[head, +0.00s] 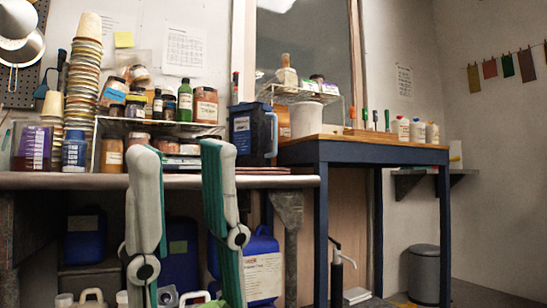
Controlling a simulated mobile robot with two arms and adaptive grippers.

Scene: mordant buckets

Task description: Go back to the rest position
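My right gripper (181,150) stands upright in the head view, left of the middle, in front of the bench edge. Its two white fingers with green inner sides point up and are wide apart. Nothing is held between them; jars and the bench show through the gap. The lower part of the gripper runs out of the bottom of the picture. My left gripper is not in view.
A long bench (60,181) holds stacked cups (83,80), a shelf of jars (160,125) and a dark blue container (252,134). A blue-framed table (375,155) stands right of it. Blue canisters (262,275) sit below. A bin (424,275) stands right; floor beyond looks clear.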

